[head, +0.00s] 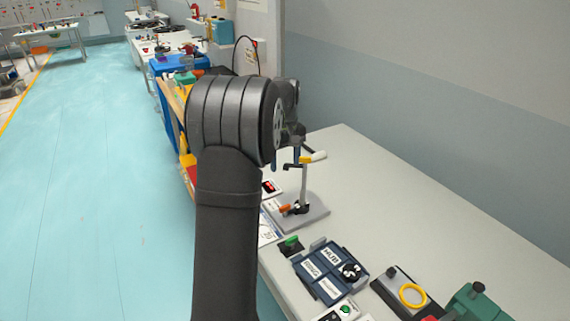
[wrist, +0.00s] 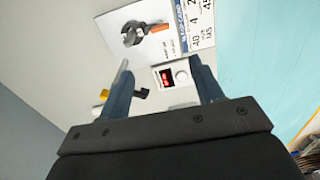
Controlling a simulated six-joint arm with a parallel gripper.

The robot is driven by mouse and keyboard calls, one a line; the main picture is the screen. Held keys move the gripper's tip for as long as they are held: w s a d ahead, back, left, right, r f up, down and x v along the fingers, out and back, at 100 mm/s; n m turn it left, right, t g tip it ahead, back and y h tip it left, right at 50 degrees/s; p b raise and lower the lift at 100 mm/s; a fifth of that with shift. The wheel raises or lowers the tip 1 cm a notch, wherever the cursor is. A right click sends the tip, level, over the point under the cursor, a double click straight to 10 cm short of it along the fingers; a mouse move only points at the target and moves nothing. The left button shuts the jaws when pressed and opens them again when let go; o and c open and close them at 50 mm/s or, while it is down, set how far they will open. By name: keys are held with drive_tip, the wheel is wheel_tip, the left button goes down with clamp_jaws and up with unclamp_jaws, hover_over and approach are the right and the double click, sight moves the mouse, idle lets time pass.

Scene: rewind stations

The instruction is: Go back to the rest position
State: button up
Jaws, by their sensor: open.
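My gripper (head: 285,158) is open and empty, with its two blue-grey fingers apart. My dark arm hides part of it in the head view. In the wrist view both fingers of my gripper (wrist: 163,80) show, spread apart. Just beyond it on the bench stands a post (head: 304,185) with a yellow and white crank at the top, on a grey base plate (head: 312,216) with an orange lever. In the wrist view the base plate (wrist: 172,50) carries a dark clamp and the orange lever.
A red-digit display box (wrist: 179,75) lies beyond the fingers. A blue tray (head: 318,291) labelled HUB and RING, a green knob (head: 290,244), a yellow ring (head: 403,295) and a green device (head: 480,303) stand nearer on the bench. The bench (head: 400,195) is clear toward the wall.

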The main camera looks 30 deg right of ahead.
sight(285, 206)
wheel_tip(285, 206, down, 18)
drive_tip(key=shift+r, duration=0.25)
idle(0.5)
